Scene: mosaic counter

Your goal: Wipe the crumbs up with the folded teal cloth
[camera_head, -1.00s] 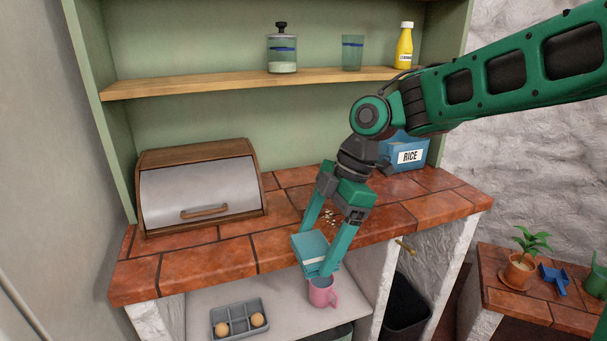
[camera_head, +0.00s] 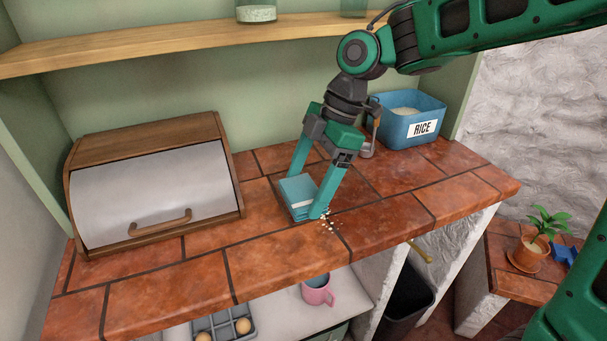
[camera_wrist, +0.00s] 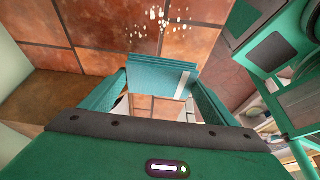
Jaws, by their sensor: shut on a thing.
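The folded teal cloth (camera_head: 297,194) is between the fingers of my gripper (camera_head: 306,195), which is shut on it. The cloth is at the tiled counter top, beside the crumbs; I cannot tell whether it touches the tiles. The pale crumbs (camera_head: 327,221) lie on the red tiles just right of the cloth, partly hidden by a finger. In the wrist view the cloth (camera_wrist: 160,72) spans the fingers, and the crumbs (camera_wrist: 156,22) are scattered beyond it.
A bread box (camera_head: 155,185) stands left on the counter. Below the counter are a pink mug (camera_head: 318,291) and a grey tray (camera_head: 240,321). The front tiles are clear.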

